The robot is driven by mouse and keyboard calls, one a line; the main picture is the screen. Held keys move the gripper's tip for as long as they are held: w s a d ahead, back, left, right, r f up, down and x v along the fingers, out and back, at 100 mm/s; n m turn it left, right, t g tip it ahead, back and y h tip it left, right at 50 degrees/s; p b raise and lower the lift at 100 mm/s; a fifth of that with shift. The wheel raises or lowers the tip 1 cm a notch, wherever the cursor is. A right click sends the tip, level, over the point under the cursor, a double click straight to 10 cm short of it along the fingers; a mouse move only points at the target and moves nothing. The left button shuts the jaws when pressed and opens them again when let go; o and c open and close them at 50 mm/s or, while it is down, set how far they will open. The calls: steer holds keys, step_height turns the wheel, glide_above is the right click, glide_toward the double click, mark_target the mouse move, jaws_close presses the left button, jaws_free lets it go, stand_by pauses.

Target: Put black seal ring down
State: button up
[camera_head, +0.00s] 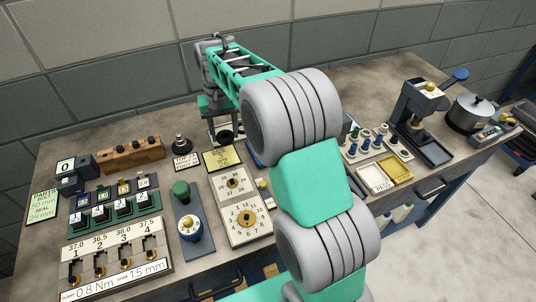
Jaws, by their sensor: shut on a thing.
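My gripper (224,133) points down over the back middle of the bench, beyond my arm's elbow. It is shut on a small dark ring, the black seal ring (225,137), which shows just at the fingertips. The ring is close above or at the bench top; I cannot tell whether it touches. A yellow card (222,158) with writing lies just in front of it. My arm hides part of the bench to the right of the gripper.
A dial board (238,205), a green-knobbed fixture (188,212) and a numbered rack (115,259) stand in front and left. A wooden block (132,153) stands at the back left. A press (418,112) and a pot (470,112) stand right, near several bottles.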

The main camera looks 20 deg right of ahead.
steer(key=d+f+p, duration=0.1)
steer(key=d+f, duration=0.1)
steer(key=d, duration=0.2)
steer(key=d+f+p, duration=0.1)
steer(key=d+f, duration=0.2)
steer(key=d, duration=0.2)
steer(key=d+f+p, duration=0.1)
steer(key=d+f, duration=0.1)
steer(key=d, duration=0.2)
steer(key=shift+s+d+f+p, duration=0.1)
steer(key=shift+d+f+p, duration=0.05)
steer(key=shift+d+p, duration=0.15)
steer(key=shift+d+f, duration=0.2)
steer(key=shift+f, duration=0.05)
steer(key=shift+a+f, duration=0.15)
steer(key=o, duration=1.5)
steer(key=shift+c, duration=0.2)
step_height(320, 180, up, 12)
steer(key=b, duration=0.2)
steer(key=shift+r, duration=0.2)
